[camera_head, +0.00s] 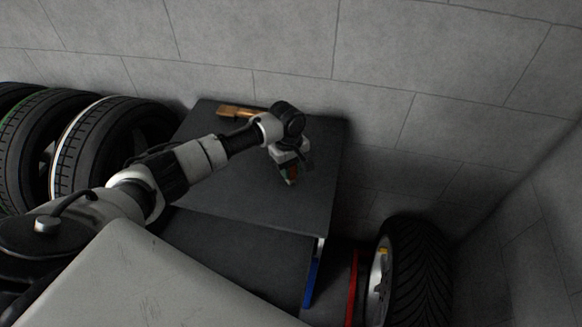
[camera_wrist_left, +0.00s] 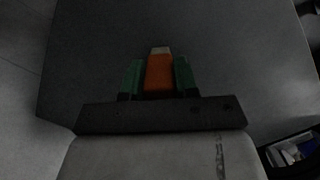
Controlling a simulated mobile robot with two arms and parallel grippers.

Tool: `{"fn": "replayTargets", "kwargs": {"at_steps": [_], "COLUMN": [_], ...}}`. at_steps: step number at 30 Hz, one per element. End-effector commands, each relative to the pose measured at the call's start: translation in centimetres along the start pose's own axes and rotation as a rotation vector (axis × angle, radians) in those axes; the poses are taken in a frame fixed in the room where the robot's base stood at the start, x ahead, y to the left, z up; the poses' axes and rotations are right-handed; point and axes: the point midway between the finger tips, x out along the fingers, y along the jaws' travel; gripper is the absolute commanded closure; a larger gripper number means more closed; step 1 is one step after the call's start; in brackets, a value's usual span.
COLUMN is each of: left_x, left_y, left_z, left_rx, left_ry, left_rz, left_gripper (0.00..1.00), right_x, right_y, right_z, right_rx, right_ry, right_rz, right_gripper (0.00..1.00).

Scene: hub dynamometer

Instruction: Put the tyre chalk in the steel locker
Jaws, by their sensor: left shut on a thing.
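The tyre chalk, an orange stick with a pale tip (camera_wrist_left: 159,76), is between the green-padded fingers of my left gripper (camera_wrist_left: 158,64) in the left wrist view. In the head view my left gripper (camera_head: 290,176) points down over a dark grey flat top, with a small orange bit of the chalk (camera_head: 292,174) showing. I cannot tell whether the chalk touches the surface. No opening or door clearly marks the steel locker, so I cannot tell which dark surface belongs to it. My right gripper is not in view.
The dark top (camera_head: 310,205) stands against a block wall, with a brown wooden-looking item (camera_head: 240,112) at its back left. A second dark surface (camera_head: 240,255) is nearer. Several tyres (camera_head: 100,150) stand at left, a wheel (camera_head: 418,272) at right beside red and blue edges.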

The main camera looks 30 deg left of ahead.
Motion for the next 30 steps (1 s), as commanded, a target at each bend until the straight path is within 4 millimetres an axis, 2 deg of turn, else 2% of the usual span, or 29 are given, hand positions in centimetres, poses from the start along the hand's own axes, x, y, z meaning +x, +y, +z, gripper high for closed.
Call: {"fn": "replayTargets", "kwargs": {"at_steps": [2,3,8,16,20,23,30], "left_x": [0.2,0.3,0.2,0.1,-0.8,-2.4,-7.7], "left_y": [0.0,0.0,0.0,0.0,0.1,0.1,0.1], "left_z": [0.0,0.0,0.0,0.0,0.0,-0.1,-0.1], "left_rx": [-0.001,-0.001,0.000,0.000,0.002,0.002,0.001], "left_ry": [-0.001,-0.001,0.000,0.000,0.001,0.002,0.002], "left_rz": [0.000,0.000,0.000,0.000,0.003,0.004,0.005], "left_gripper": [0.94,0.69,0.45,0.45,0.45,0.45,0.45], "right_x": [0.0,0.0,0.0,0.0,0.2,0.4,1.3], "right_y": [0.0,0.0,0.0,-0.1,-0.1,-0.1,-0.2], "right_z": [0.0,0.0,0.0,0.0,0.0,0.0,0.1], "right_rx": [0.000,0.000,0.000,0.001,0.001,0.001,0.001], "right_ry": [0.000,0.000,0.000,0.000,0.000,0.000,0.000], "right_rz": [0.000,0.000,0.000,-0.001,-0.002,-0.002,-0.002], "right_gripper": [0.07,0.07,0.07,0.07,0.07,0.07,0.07]}}
